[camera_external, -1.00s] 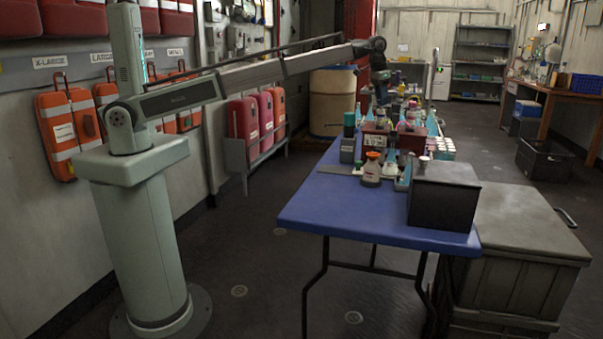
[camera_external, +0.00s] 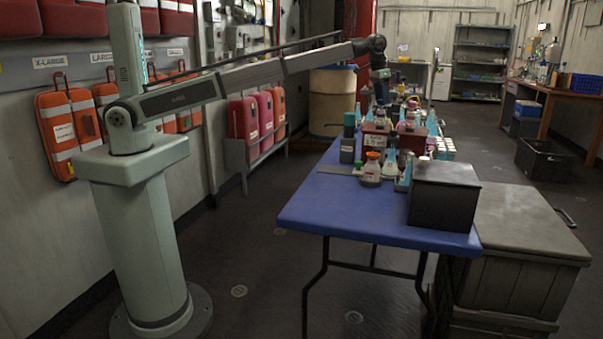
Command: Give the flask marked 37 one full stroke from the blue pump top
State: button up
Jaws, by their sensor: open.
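My gripper (camera_external: 382,101) hangs from the wrist at the end of the outstretched arm, pointing down over the far part of the blue table. It is small in view, and its fingertips partly merge with the bottles behind and below. Several small flasks and bottles crowd the table, among them a red-capped bottle (camera_external: 371,168) and a pale bottle (camera_external: 390,165) near the front. The number 37 cannot be read on any of them. I cannot tell which flask or which top is the blue pump; contact with the gripper cannot be made out either.
A dark grey box (camera_external: 443,197) stands at the right of the blue table (camera_external: 345,212). A dark red labelled box (camera_external: 376,141) and a grey-green bottle (camera_external: 348,140) stand among the flasks. The table's front left is clear. A large grey crate (camera_external: 515,245) stands at the right.

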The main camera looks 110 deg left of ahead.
jog(key=shift+r, duration=3.2)
